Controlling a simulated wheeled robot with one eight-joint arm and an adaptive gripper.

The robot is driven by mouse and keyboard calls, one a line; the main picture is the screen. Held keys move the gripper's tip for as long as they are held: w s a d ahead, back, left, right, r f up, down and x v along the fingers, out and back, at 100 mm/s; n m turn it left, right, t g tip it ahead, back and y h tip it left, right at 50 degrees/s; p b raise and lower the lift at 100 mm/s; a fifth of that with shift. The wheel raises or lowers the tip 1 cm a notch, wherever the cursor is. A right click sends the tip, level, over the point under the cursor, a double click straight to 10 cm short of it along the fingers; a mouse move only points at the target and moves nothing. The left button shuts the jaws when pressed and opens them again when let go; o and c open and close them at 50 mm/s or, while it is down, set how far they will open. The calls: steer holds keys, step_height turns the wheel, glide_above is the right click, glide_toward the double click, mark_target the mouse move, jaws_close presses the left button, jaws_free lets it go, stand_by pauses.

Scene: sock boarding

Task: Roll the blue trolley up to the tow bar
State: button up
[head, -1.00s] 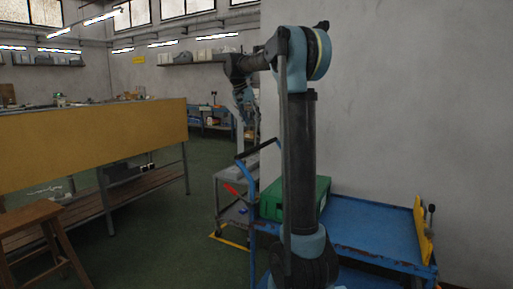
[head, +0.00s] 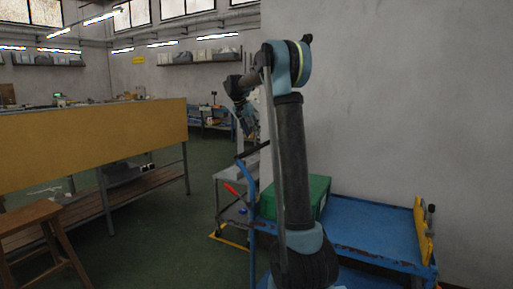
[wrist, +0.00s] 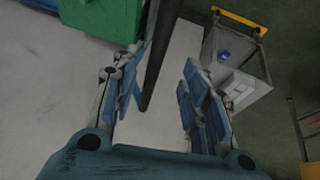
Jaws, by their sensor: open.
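The blue trolley (head: 372,228) stands against the wall at the right of the head view, partly hidden by my arm. Its upright handle has a black grip bar (head: 254,149) at the left end. My gripper (wrist: 163,98) is open in the wrist view. The black bar (wrist: 157,55) runs through the gap between its fingers in the picture; contact cannot be told. In the head view my gripper (head: 246,118) is small and dark, above the handle. I cannot tell which part is the tow bar; a yellow bar (head: 229,239) lies low by a grey cart (head: 232,178).
A green crate (head: 318,193) sits on the trolley; it also shows in the wrist view (wrist: 105,18). A yellow upright piece (head: 423,230) is at the trolley's right end. A workbench (head: 90,145) and wooden stool (head: 40,220) stand left. Green floor (head: 165,235) between is clear.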

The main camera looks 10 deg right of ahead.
steer(key=x, duration=0.8)
steer(key=shift+d+f, duration=0.15)
steer(key=shift+f, duration=0.15)
jaws_close()
